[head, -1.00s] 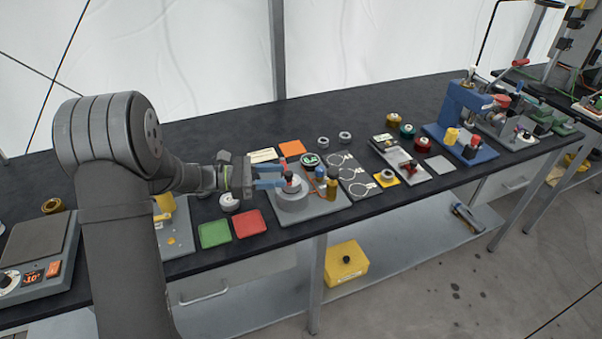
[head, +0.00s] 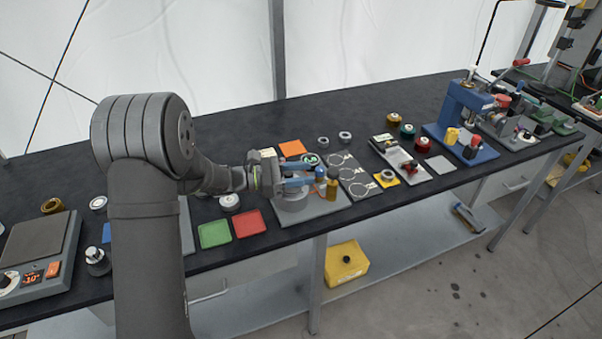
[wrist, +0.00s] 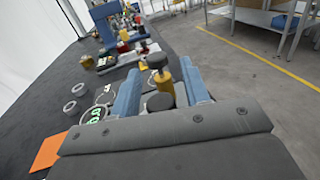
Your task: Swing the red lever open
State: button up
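My gripper (head: 311,181) is at a grey fixture plate (head: 325,206) with a round grey base (head: 292,201). In the wrist view its two blue fingers (wrist: 160,72) are spread apart. A black-topped knob (wrist: 157,62) and a yellow post (wrist: 166,91) show between or just beyond them; I cannot tell whether they touch. A red-tipped handle (head: 520,62) shows far right on another machine.
Green (head: 215,234) and red (head: 249,222) squares lie left of the fixture. A plate with wire rings (head: 352,175) and a fixture with a red and black part (head: 408,168) lie to the right.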

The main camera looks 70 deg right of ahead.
aim_at(290, 174)
grip_shut()
jog(key=shift+w, duration=0.15)
jog(key=shift+w+a+r+m+g+y, duration=0.1)
jog(key=shift+w+a+m+g+y, duration=0.25)
jog(key=shift+m+y, duration=0.4)
jog(key=shift+w+a+f+m+g+y, duration=0.1)
jog(key=shift+w+a+m+g+y, duration=0.3)
jog(key=shift+y, duration=0.6)
jog(key=shift+w+a+r+m+g+y, duration=0.1)
jog(key=shift+w+a+m+g+y, duration=0.2)
jog(key=shift+m+y, duration=0.45)
jog(key=shift+w+a+m+g+y, duration=0.15)
jog(key=shift+w+m+y, duration=0.2)
jog(key=shift+y, duration=0.3)
jog(key=shift+w+a+m+g+y, duration=0.1)
jog(key=shift+w+a+m+y, duration=0.1)
jog(key=shift+m+y, duration=0.4)
jog(key=shift+w+a+m+g+y, duration=0.15)
jog(key=shift+w+m+y, duration=0.1)
jog(key=shift+y, duration=0.5)
jog(key=shift+s+r, duration=0.1)
jog(key=shift+c, duration=0.7)
grip_release()
jog(key=shift+o, duration=1)
